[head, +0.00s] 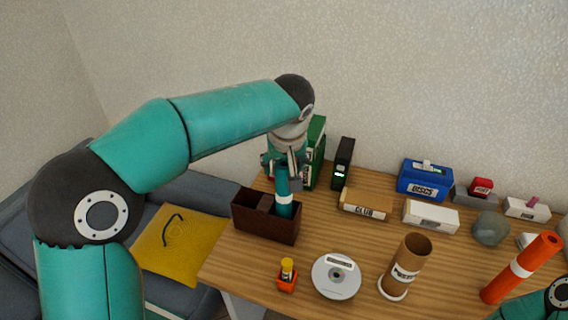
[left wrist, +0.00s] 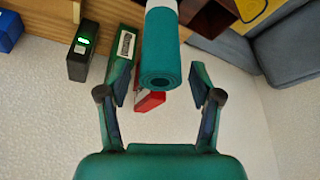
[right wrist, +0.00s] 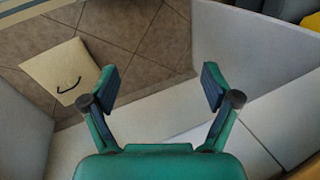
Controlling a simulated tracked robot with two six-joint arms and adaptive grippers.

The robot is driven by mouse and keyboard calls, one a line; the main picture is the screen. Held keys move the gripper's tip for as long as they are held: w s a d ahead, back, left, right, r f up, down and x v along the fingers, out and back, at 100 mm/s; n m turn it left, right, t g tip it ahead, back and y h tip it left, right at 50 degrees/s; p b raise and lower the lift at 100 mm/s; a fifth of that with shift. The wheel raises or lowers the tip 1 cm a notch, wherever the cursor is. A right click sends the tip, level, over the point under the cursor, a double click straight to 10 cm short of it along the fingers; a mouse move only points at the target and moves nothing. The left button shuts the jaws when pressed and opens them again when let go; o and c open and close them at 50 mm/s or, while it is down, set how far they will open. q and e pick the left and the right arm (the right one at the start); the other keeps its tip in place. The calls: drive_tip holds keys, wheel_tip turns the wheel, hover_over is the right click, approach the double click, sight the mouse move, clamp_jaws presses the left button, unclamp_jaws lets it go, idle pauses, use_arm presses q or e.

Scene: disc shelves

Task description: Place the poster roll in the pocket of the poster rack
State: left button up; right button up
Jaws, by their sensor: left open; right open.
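The teal poster roll (head: 284,190) with a white band stands upright in the right part of the dark brown poster rack (head: 257,225), at the left of the table. In the left wrist view the roll (left wrist: 160,50) shows its spiral end between the fingers, touching neither. My left gripper (head: 285,160) is open at the roll's top end. The rack (left wrist: 213,20) is partly seen there, behind the roll. The roll's lower end is hidden inside the rack. My right gripper (right wrist: 160,82) is open and empty, away from the rack.
A green binder (head: 315,150) and a black box (head: 343,160) stand behind the rack. An orange roll (head: 522,267) is at right.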

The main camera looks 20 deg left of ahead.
use_arm(q)
drive_tip(key=v, duration=1.2)
drive_tip(key=shift+r, duration=0.25)
drive_tip(key=shift+s, duration=0.15)
